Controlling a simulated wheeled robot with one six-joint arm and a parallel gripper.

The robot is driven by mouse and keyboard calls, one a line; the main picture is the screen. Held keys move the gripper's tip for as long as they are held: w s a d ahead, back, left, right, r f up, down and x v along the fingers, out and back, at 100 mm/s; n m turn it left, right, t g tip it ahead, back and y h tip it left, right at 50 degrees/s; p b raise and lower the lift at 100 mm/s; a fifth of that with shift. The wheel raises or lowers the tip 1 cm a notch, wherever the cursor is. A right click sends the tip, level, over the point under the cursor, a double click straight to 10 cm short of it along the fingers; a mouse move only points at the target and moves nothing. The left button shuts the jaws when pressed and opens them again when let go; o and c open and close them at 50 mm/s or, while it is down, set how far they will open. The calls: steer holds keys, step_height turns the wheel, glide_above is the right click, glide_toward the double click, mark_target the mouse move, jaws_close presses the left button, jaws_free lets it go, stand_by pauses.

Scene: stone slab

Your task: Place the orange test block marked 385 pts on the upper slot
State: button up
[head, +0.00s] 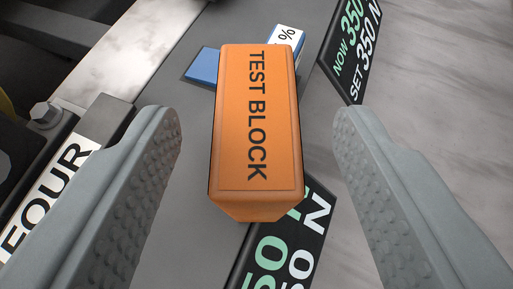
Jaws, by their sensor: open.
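An orange block (256,125) with "TEST BLOCK" in black letters is in the middle of the head view. No "385 pts" mark shows on the faces I see. My gripper (255,122) is open, with one grey textured finger to the left of the block and one to the right. I cannot make out which part is the upper slot.
A blue object (203,66) with a white "%" label lies behind the block on a grey surface (190,200). A black display (352,50) reads "NOW 350, SET 350 N"; another (285,250) is partly covered. A "FOUR" label (50,190) and bolt (45,114) are at left.

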steer(key=v, duration=1)
steer(key=shift+s, duration=0.4)
steer(key=shift+d+r, duration=0.1)
steer(key=shift+r, duration=0.05)
